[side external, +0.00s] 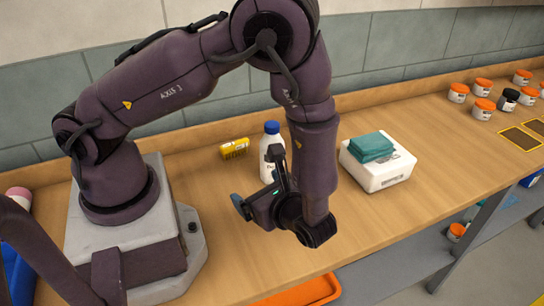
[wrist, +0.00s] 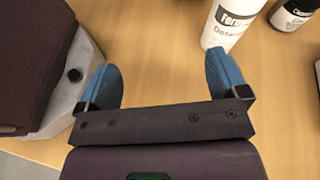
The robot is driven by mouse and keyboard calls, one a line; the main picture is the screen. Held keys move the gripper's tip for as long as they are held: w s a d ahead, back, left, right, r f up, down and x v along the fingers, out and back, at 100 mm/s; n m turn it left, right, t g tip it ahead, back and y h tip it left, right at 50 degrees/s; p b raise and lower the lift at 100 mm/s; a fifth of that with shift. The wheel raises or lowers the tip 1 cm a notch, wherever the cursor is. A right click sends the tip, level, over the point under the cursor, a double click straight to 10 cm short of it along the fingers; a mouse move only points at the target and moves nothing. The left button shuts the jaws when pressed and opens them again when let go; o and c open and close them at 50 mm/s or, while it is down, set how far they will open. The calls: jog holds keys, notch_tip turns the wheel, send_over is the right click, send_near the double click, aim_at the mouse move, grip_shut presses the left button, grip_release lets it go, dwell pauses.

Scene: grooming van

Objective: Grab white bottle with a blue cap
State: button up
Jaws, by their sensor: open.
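The white bottle with a blue cap (side external: 270,146) stands upright on the wooden bench, partly hidden behind my gripper in the side view. In the wrist view the lower part of a white bottle (wrist: 232,22) with dark lettering shows at the top, its cap out of frame. My gripper (side external: 258,185) is low over the bench in front of the bottle. In the wrist view my gripper (wrist: 163,75) has its blue fingers wide apart with only bare wood between them. The bottle is just beyond the right finger tip; I cannot tell whether they touch.
A yellow pack (side external: 234,148) lies left of the bottle. A white box (side external: 384,176) with teal cloths (side external: 371,146) on top sits to the right. A black bottle (wrist: 296,12) stands right of the white one. Orange-lidded jars (side external: 483,108) are farther right.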

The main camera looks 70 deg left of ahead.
jog(key=f+m+t+y, duration=0.1)
jog(key=w+f+m+t+y, duration=0.1)
jog(key=a+f+m, duration=0.1)
jog(key=shift+w+m+t+y, duration=0.3)
jog(key=shift+w+t+y, duration=0.05)
jog(key=shift+t+y, duration=0.05)
jog(key=w+t, duration=0.1)
jog(key=w+m+t, duration=0.1)
jog(key=w+y, duration=0.1)
jog(key=shift+w+d+r+m+t, duration=0.15)
jog(key=shift+d+r+m+t, duration=0.1)
jog(key=shift+m+t, duration=0.15)
jog(key=shift+w+a+r, duration=0.2)
jog(key=shift+a, duration=0.05)
jog(key=a, duration=0.2)
jog(key=w+a, duration=0.1)
jog(key=a, duration=0.4)
jog(key=shift+w, duration=0.15)
jog(key=shift+w+a+r, duration=0.1)
jog(key=shift+w+a, duration=0.15)
jog(key=shift+a, duration=0.6)
jog(key=shift+w+a+r, duration=0.1)
jog(key=shift+w+a, duration=0.1)
jog(key=shift+a, duration=0.65)
jog(key=shift+w+a+r, duration=0.1)
jog(key=shift+w+a, duration=0.15)
jog(key=shift+a, duration=0.6)
jog(key=c, duration=1.2)
jog(key=shift+o, duration=0.2)
jog(key=shift+r, duration=0.1)
